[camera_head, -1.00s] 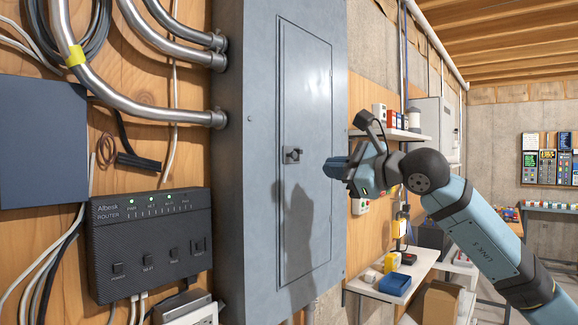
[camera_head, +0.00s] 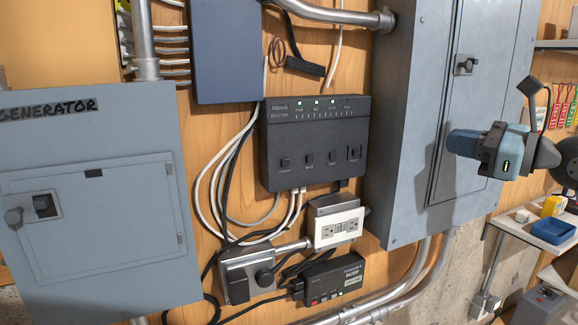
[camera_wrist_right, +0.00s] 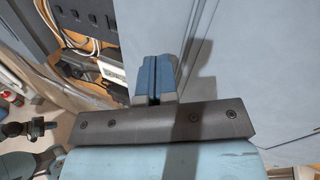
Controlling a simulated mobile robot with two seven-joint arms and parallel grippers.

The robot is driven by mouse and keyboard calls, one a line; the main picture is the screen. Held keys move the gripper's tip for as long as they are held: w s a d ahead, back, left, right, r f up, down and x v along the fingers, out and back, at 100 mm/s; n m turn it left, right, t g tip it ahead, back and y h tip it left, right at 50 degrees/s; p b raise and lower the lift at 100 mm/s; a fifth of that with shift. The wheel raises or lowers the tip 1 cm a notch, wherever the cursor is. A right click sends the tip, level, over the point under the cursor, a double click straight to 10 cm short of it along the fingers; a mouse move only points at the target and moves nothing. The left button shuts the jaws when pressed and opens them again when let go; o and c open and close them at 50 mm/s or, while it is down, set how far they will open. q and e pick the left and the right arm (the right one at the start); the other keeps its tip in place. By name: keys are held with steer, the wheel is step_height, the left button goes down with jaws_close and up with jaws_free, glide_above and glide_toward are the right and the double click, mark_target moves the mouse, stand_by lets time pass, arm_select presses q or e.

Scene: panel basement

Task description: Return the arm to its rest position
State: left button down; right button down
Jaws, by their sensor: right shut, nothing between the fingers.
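My right gripper (camera_head: 462,143) is at the right of the head view, in front of the grey breaker panel (camera_head: 412,165). It is shut and empty, with its blue fingers pointing left. In the right wrist view the two blue fingers (camera_wrist_right: 155,78) lie together with nothing between them, and the panel's grey face (camera_wrist_right: 235,70) fills the area behind and to the right. The panel's door (camera_head: 470,110) is closed, and its dark latch (camera_head: 465,65) shows above the gripper.
A black router (camera_head: 315,140) with lit green lights hangs left of the panel. Below are outlets (camera_head: 338,228) and a small black box (camera_head: 330,282). A grey generator box (camera_head: 95,200) is at the left. A shelf (camera_head: 535,232) with a blue bin (camera_head: 553,231) is at the right.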

steer(key=a+f+m+y, duration=0.1)
steer(key=f, duration=0.1)
steer(key=a+f+m+y+p, duration=0.1)
steer(key=a+f, duration=0.1)
steer(key=f, duration=0.1)
steer(key=a+f+m+g+y, duration=0.1)
steer(key=f+m, duration=0.1)
steer(key=shift+s+a+f, duration=0.1)
steer(key=shift+a+f, duration=0.15)
steer(key=s+a+f+m+t+h+p, duration=0.1)
steer(key=s+f+m+t+h+p, duration=0.25)
steer(key=f+m, duration=0.85)
steer(key=s+a+f+m+t+h+p, duration=0.15)
steer(key=f+m+t+h, duration=0.25)
steer(key=f+m, duration=0.85)
steer(key=s+a+f+m+g+h+p, duration=0.1)
steer(key=s+f+m+g, duration=0.3)
steer(key=s+f+m, duration=0.4)
steer(key=s+a+f+m+g+h+p, duration=0.2)
steer(key=s+f+m+g+h, duration=0.2)
steer(key=s+f+m, duration=0.4)
steer(key=s+f, duration=0.4)
steer(key=s, duration=0.1)
steer(key=shift+s+a+f, duration=0.25)
steer(key=shift+s+f, duration=0.15)
steer(key=shift+m, duration=0.25)
